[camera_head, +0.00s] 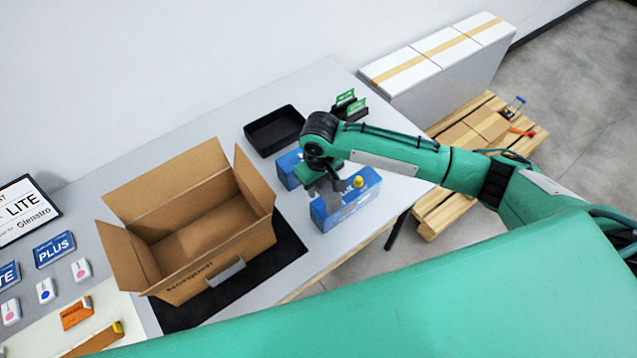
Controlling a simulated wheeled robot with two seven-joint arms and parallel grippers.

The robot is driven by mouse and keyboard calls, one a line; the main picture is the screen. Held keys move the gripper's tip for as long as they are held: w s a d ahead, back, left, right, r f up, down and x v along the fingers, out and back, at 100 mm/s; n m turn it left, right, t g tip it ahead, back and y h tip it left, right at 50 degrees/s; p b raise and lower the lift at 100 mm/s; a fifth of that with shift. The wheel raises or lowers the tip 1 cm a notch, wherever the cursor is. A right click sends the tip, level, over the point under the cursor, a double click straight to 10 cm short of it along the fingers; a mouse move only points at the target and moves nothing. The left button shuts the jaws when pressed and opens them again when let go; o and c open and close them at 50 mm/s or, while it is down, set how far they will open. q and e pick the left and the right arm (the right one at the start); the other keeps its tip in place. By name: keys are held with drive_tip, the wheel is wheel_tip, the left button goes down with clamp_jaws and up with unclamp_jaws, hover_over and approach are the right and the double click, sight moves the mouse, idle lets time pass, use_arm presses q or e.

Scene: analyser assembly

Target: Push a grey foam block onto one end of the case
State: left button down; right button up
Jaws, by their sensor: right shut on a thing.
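My right gripper (327,187) points down at the front blue case (357,200) on the table, at its left part. It is shut on a grey piece, which seems to be the grey foam block (331,196); fingers and block are hard to tell apart. I cannot tell whether the block touches the case. The case has white lettering, and a small yellow knob shows at its top. A second blue case (286,165) lies just behind, partly hidden by the gripper. My left gripper is not in view.
An open cardboard box (219,250) stands on a black mat (287,247) left of the cases. A black tray (273,131) and green-and-black holders (350,105) are behind. Labels and small items lie at the left. The table's front edge is close to the cases.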

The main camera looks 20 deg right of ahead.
sight(319, 204)
wheel_tip(319, 204, down, 5)
drive_tip(key=b, duration=0.4)
drive_tip(key=shift+r+b, duration=0.15)
drive_tip(key=shift+b, duration=0.2)
drive_tip(key=shift+r+p, duration=0.4)
drive_tip(key=shift+p, duration=0.15)
drive_tip(key=shift+f+p, duration=0.1)
drive_tip(key=shift+p, duration=0.25)
drive_tip(key=shift+f, duration=1.25)
idle(0.5)
